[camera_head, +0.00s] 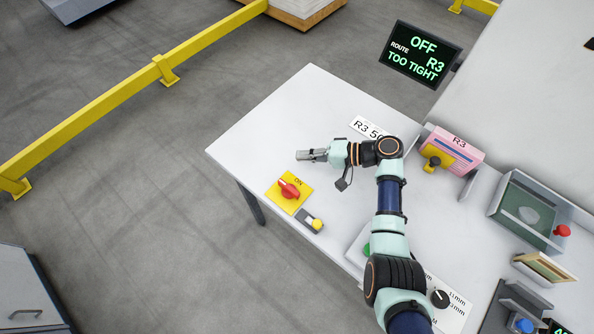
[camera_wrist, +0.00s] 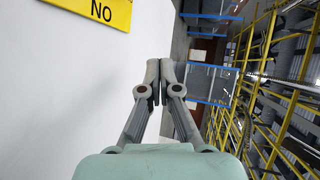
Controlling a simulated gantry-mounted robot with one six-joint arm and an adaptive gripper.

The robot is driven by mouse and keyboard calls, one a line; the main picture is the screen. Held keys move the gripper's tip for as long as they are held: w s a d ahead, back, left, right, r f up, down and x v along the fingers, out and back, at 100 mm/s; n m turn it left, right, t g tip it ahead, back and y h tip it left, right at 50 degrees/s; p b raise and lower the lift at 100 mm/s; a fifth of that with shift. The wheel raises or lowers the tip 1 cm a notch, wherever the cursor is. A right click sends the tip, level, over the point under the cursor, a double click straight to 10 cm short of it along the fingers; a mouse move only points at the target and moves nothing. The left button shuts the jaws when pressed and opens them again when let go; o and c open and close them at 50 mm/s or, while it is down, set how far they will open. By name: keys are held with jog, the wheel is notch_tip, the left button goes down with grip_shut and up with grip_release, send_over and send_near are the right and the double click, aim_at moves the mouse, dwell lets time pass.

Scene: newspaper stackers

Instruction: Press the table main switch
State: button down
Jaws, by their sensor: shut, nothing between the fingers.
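The likely main switch is a red rotary handle (camera_head: 289,189) on a yellow plate (camera_head: 280,199) marked "ON", at the table's near left edge in the head view. Beside it, below right, is a small grey box with a yellow button (camera_head: 317,224). My gripper (camera_head: 300,156) is shut and empty, a little above and to the right of the red handle in the picture, apart from it. In the wrist view my gripper (camera_wrist: 157,66) has its fingertips together, and the yellow plate's edge (camera_wrist: 100,10) with its lettering shows at the top left. The red handle is out of the wrist view.
The white table (camera_head: 290,100) is clear at the far left. A dark screen (camera_head: 421,54) reads "OFF", "ROUTE R3", "TOO TIGHT". A pink stack (camera_head: 465,157) labelled R3, a glass-like box (camera_head: 522,208) and a black dial (camera_head: 439,298) stand around my arm.

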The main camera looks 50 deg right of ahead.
jog(key=d+b, duration=0.2)
jog(key=d, duration=0.1)
jog(key=shift+w+d+r, duration=0.15)
jog(key=shift+d+r, duration=0.1)
jog(key=shift+r, duration=0.15)
jog(key=shift+d+r, duration=0.1)
jog(key=shift+r, duration=0.1)
jog(key=w+a+n+g, duration=0.1)
jog(key=a, duration=0.2)
jog(key=w+a+f+n+g+h, duration=0.1)
jog(key=w+a, duration=0.1)
jog(key=a, duration=0.2)
jog(key=w+a+f+n+g, duration=0.1)
jog(key=a, duration=0.2)
jog(key=shift+w+a+f+n, duration=0.1)
jog(key=shift+w+a+n, duration=0.2)
jog(key=shift+n, duration=0.1)
jog(key=w+a+r+n+h, duration=0.1)
jog(key=a+n+h, duration=0.2)
jog(key=a, duration=0.8)
jog(key=s+a+r+n+t+h, duration=0.35)
jog(key=s+a+r, duration=0.55)
jog(key=a+r, duration=0.35)
notch_tip(320, 180, up, 35)
jog(key=h+p, duration=0.1)
jog(key=p, duration=3.3)
jog(key=shift+s+a+p, duration=0.2)
jog(key=shift+a+p, duration=0.1)
